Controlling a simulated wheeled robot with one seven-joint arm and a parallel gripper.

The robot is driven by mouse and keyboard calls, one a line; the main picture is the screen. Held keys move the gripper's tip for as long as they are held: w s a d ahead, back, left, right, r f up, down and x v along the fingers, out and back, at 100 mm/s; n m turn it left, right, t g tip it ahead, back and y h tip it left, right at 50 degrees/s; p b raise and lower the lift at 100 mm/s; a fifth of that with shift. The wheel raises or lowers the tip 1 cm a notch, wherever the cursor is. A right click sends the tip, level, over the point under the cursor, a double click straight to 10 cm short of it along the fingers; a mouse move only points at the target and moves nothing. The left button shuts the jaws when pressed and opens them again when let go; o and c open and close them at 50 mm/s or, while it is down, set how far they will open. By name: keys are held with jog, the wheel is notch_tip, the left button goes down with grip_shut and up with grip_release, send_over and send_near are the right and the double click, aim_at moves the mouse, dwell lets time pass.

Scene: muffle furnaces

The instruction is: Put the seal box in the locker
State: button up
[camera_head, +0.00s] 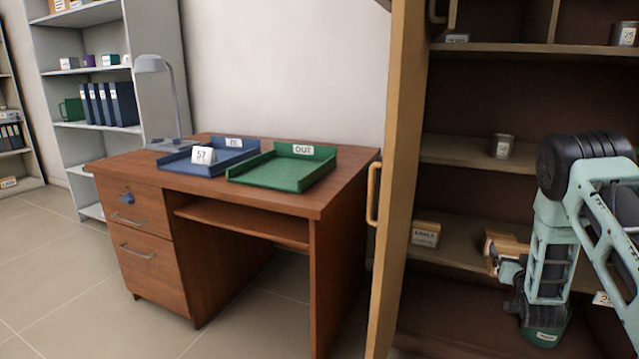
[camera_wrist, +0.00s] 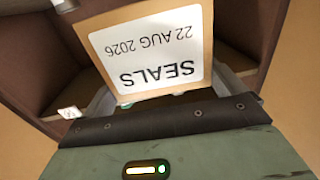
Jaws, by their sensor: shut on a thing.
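The seal box (camera_head: 505,243) is a small tan box at the right of the head view. In the wrist view, its white label (camera_wrist: 150,48) reads "SEALS 22 AUG 2026" upside down. My gripper (camera_head: 500,262) is shut on the seal box; the fingers are partly hidden behind the box in the wrist view. The open wooden locker (camera_head: 470,154) stands at the right with its door (camera_head: 398,180) swung out. The box appears at about the height of a lower shelf; I cannot tell whether it touches that shelf.
A labelled box (camera_head: 425,234) sits on the same lower shelf to the left. A grey can (camera_head: 502,146) stands on the shelf above. A desk (camera_head: 250,190) with a blue tray (camera_head: 180,166) and a green tray (camera_head: 285,172) stands left of the locker door.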

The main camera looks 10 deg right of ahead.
jog(key=s+a+r+n+y+p, duration=0.2)
jog(key=a+r+p, duration=0.3)
jog(key=a, duration=0.5)
jog(key=s+a+r+n+t+y+p, duration=0.1)
jog(key=s+a+r+y+p, duration=0.2)
jog(key=a+p, duration=0.7)
jog(key=s+a+r+n+t+y+p, duration=0.1)
jog(key=s+a+r+n+y+p, duration=0.1)
jog(key=a+r+p, duration=0.5)
jog(key=s+a+y+p, duration=0.1)
jog(key=a, duration=0.2)
jog(key=shift+s+n, duration=0.2)
jog(key=shift+n, duration=0.1)
